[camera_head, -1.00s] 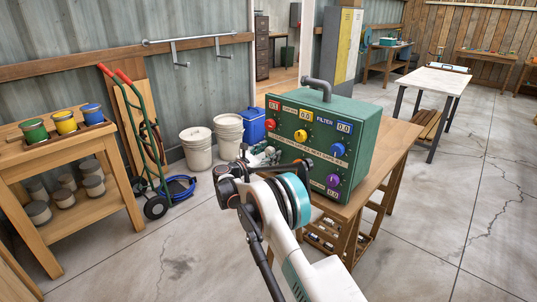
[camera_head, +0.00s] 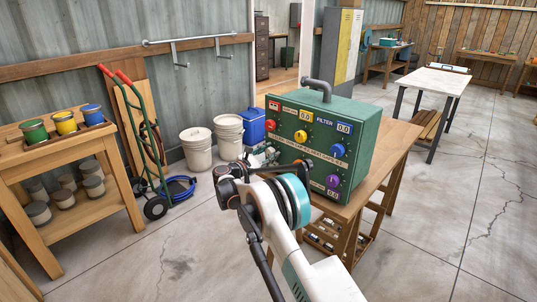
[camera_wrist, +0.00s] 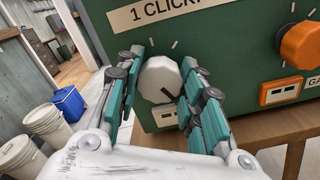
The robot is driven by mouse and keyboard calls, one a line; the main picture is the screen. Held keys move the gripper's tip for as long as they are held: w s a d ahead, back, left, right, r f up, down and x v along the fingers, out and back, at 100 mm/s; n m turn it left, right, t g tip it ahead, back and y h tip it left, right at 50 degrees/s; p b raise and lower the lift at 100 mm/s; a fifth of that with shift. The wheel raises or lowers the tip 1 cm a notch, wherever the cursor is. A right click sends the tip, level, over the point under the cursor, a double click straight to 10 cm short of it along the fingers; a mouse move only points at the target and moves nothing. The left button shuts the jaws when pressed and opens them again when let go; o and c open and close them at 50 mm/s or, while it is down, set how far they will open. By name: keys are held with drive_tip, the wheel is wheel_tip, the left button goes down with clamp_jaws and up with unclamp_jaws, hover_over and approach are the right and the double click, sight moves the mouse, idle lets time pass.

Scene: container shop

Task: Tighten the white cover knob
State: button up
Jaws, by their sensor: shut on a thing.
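The white knob (camera_wrist: 160,80) sits low on the front panel of the green box (camera_head: 350,115), under a label strip. In the wrist view it lies between the two fingers of my gripper (camera_wrist: 159,92). My gripper is shut on it, one finger at its left side and one at its right. A dark pointer mark shows at the knob's lower right. Short white ticks ring the knob on the panel. In the head view my arm hides the white knob and most of my gripper.
An orange knob (camera_wrist: 300,45) is close on the right. Red (camera_head: 271,126), yellow (camera_head: 300,135), blue (camera_head: 338,150) and purple (camera_head: 333,181) knobs share the panel. The box stands on a wooden table (camera_head: 392,158). White buckets (camera_head: 196,150) and a blue bin (camera_head: 251,124) stand left behind.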

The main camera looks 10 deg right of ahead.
drive_tip(key=m, duration=0.5)
drive_tip(key=shift+m, duration=0.3)
idle(0.4)
drive_tip(key=o, duration=1.1)
drive_tip(key=v, duration=1.2)
